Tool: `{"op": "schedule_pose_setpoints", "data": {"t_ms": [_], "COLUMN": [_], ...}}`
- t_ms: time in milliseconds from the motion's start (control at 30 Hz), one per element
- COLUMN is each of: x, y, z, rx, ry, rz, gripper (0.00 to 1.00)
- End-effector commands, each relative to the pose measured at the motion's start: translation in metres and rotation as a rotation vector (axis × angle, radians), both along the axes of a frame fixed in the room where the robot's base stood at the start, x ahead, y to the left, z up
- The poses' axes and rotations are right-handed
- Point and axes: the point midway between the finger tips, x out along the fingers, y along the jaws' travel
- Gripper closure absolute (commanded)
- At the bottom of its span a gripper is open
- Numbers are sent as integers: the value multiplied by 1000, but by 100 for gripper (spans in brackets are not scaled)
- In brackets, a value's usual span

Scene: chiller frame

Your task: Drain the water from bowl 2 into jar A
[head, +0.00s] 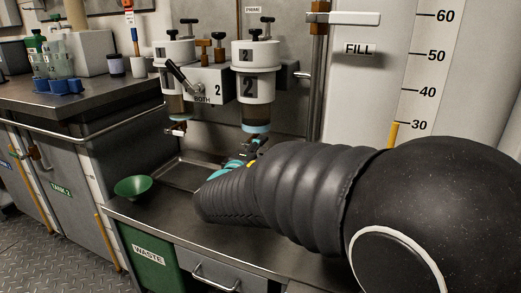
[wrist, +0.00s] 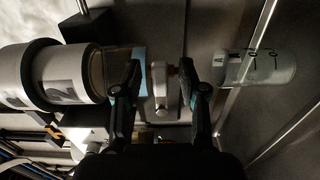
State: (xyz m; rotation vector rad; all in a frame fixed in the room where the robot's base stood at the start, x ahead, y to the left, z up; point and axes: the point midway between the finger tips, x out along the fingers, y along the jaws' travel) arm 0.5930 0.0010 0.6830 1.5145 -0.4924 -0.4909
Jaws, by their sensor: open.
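Bowl 2 (head: 254,115) hangs under the white housing marked 2 (head: 254,85); a blue layer shows at its bottom. In the wrist view, the picture is turned sideways and bowl 2 (wrist: 112,68) lies at left, with the blue layer (wrist: 139,67) at its end. A pale drain valve (wrist: 160,85) with a small handle sits beyond it. My gripper (wrist: 160,85) is open, its fingers on either side of the valve; contact is unclear. My arm hides the jar in the head view.
Bowl 1 (head: 177,106) hangs left of bowl 2, with a black lever (head: 184,79) between the housings. A metal tray (head: 185,172) lies below. A green funnel (head: 133,187) stands above the waste bin (head: 149,256). Small containers (head: 60,86) stand on the left counter.

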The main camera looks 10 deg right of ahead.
Motion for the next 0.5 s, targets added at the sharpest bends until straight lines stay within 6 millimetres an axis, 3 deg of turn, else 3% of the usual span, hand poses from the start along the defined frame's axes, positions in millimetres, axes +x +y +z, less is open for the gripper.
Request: {"op": "schedule_pose_setpoints", "data": {"t_ms": [400, 500], "x": [7, 7], "y": [-5, -5], "z": [0, 0], "rx": [0, 0], "ry": [1, 1], "rz": [0, 0], "gripper": [58, 81]}}
